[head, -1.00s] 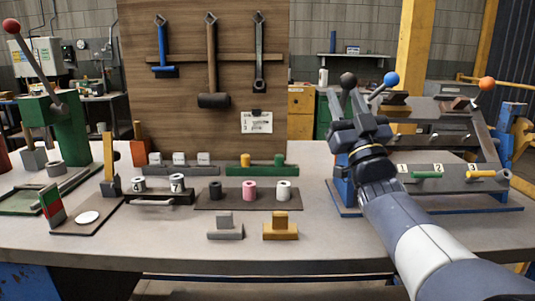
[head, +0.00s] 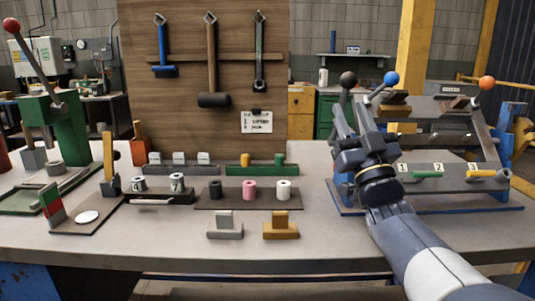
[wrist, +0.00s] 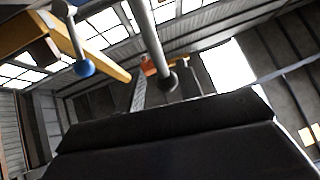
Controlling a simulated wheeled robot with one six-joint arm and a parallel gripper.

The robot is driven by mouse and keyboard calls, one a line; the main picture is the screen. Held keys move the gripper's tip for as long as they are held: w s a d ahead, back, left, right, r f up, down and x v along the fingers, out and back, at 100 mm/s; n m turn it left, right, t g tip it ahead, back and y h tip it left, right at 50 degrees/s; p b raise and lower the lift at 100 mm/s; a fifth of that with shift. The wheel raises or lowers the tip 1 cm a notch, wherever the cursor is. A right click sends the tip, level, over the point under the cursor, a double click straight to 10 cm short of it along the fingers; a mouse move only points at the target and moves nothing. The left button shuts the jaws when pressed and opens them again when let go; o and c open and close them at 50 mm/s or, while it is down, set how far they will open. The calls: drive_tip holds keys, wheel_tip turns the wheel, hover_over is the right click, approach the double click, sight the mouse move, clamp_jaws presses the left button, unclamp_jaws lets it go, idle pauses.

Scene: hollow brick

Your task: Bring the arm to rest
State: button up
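My gripper (head: 348,106) is raised above the right part of the workbench (head: 310,235), pointing upward in the head view. Its two dark fingers stand apart with nothing visible between them. It overlaps the lever with the black ball (head: 348,79) in that view; whether they touch cannot be told. In the wrist view the dark gripper body fills the bottom, and the black ball (wrist: 170,82) and blue ball (wrist: 85,67) show beyond it.
A lever stand with numbered plates (head: 440,185) is behind and right of my gripper. A blue ball lever (head: 391,78) and an orange one (head: 487,83) rise there. A rack of spools (head: 248,197) stands mid-bench. Bare bench lies in front.

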sight(346, 99)
drive_tip(key=p+x, duration=0.1)
drive_tip(key=x, duration=0.4)
drive_tip(key=shift+r, duration=0.2)
drive_tip(key=w+g+p, duration=0.1)
drive_tip(key=p, duration=0.3)
drive_tip(key=w+r+m+g+h+p, duration=0.1)
drive_tip(key=p, duration=0.4)
drive_tip(key=shift+w+h, duration=0.3)
drive_tip(key=shift+w, duration=0.1)
drive_tip(key=shift+w+m+g+h+p, duration=0.3)
drive_tip(key=shift+g+p, duration=0.2)
drive_tip(key=shift+p, duration=0.55)
drive_tip(key=shift+d+f, duration=0.1)
drive_tip(key=shift+f, duration=0.1)
